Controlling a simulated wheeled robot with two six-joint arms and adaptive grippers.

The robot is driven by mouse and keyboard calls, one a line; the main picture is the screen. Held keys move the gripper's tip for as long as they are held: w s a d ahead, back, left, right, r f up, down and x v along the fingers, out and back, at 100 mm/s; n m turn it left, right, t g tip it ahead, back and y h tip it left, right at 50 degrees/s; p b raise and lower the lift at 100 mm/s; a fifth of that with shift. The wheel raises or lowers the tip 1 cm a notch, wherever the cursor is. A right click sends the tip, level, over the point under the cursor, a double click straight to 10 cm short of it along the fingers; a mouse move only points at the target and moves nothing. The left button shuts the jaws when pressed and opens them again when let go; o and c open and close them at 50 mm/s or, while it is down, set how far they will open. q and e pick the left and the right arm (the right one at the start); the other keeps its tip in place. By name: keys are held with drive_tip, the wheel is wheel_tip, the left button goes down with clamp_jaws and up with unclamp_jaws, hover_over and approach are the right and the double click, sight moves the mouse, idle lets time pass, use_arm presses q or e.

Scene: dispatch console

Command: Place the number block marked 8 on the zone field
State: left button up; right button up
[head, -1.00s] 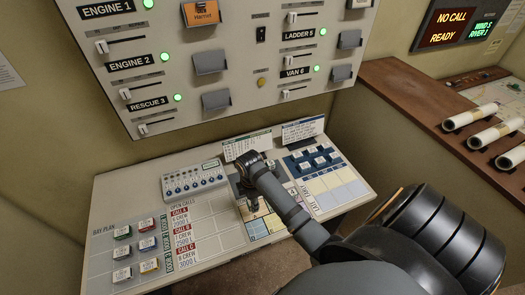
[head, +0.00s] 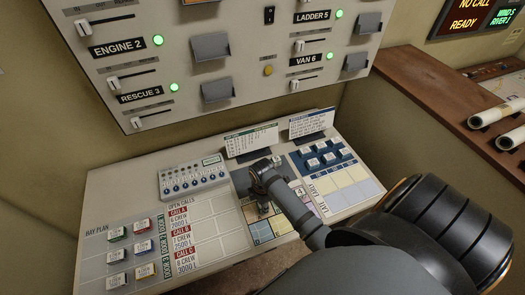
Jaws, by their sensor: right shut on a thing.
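My right gripper (head: 264,212) reaches in from the lower right and points down over the console desk. It is shut on a small block that it mostly hides; I cannot read a number on it. Below the gripper lies a coloured map-like field (head: 262,233) with yellow, blue and orange patches, partly covered by my arm; I take it for the zone field. I cannot tell whether the block touches it. My left gripper is not in view.
Two upright cards, a left one (head: 251,140) and a right one (head: 311,122), stand behind the gripper. Several crew blocks stand on the bay plan (head: 130,258). The open-calls grid (head: 205,231) has bare squares.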

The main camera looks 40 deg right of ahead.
drive_tip(key=shift+s, duration=0.25)
drive_tip(key=o, duration=0.9)
drive_tip(key=shift+f, duration=0.15)
drive_tip(key=shift+c, duration=0.2)
drive_tip(key=shift+o, duration=1.1)
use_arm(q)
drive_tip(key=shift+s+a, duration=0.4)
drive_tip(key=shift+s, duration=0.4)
use_arm(e)
drive_tip(key=shift+r, duration=0.2)
use_arm(q)
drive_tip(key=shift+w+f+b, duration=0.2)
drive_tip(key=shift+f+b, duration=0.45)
drive_tip(key=shift+b, duration=0.05)
use_arm(e)
wheel_tip(320, 180, up, 12)
